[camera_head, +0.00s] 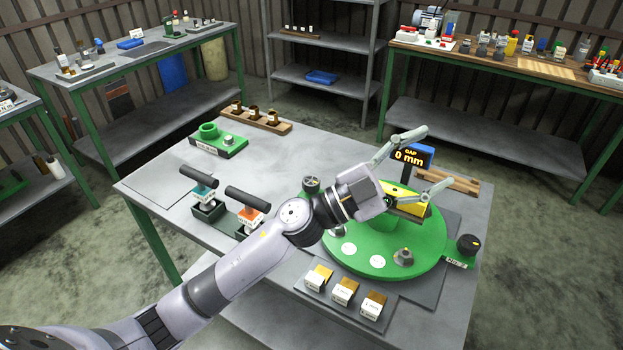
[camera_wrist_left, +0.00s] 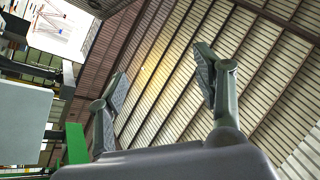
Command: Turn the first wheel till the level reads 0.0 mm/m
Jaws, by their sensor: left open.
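The round green base plate (camera_head: 437,262) sits at the right of the table, with a green raised hub in its middle. A yellow block (camera_head: 394,189), perhaps the level, is on top, partly hidden by my left gripper; I cannot read any value on it. A black knob wheel (camera_head: 468,244) with a tag that seems to read No. 2 is at the plate's right edge. Another dark knob (camera_head: 311,185) stands at the left edge, beside my arm. My left gripper (camera_head: 438,157) is open and empty above the plate; its spread fingers show in the left wrist view (camera_wrist_left: 162,88).
Labelled blocks in a tray (camera_head: 340,305) stand at the front. Two black-handled tools (camera_head: 247,199) stand in holders at left. A green fixture (camera_head: 218,141) and a wooden rack (camera_head: 255,120) are farther back.

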